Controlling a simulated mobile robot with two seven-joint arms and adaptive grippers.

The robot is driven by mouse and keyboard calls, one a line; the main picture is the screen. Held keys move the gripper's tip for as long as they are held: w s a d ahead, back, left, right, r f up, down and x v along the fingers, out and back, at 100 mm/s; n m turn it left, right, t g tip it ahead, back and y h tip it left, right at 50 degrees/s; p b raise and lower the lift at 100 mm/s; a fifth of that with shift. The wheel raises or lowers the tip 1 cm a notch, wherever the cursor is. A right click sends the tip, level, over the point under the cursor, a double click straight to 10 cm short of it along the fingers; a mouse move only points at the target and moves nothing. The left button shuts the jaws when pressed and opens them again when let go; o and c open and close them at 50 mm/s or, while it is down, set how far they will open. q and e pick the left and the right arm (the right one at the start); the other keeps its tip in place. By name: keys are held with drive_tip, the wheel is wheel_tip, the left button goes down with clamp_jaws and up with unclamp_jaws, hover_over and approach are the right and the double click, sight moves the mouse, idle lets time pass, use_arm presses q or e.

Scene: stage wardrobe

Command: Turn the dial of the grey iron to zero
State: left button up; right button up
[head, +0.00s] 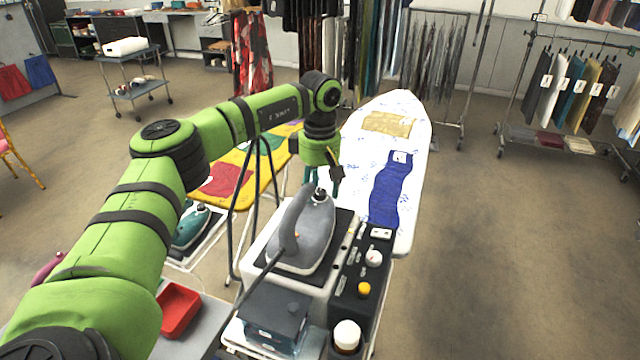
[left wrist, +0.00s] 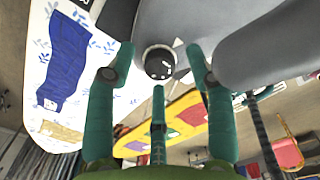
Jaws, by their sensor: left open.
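The grey iron (head: 305,235) rests on its steam station, with its black dial (head: 319,195) near the far end of its top. In the left wrist view the dial (left wrist: 159,62) is a round black knob with small white marks. My left gripper (head: 323,182) is open above the dial, with its teal fingers pointing down. In the left wrist view two fingers stand to either side of the dial and a third is below it. I see no finger touching the dial. The marks are too small to read.
The station's control panel (head: 358,270) has white and yellow knobs. An ironing board (head: 410,122) with a blue cloth (head: 391,188) and a tan cloth (head: 388,124) lies beyond. A teal iron (head: 191,226) and a red tray (head: 178,311) are at left. Floor at right is clear.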

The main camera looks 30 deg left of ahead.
use_arm(q)
clamp_jaws()
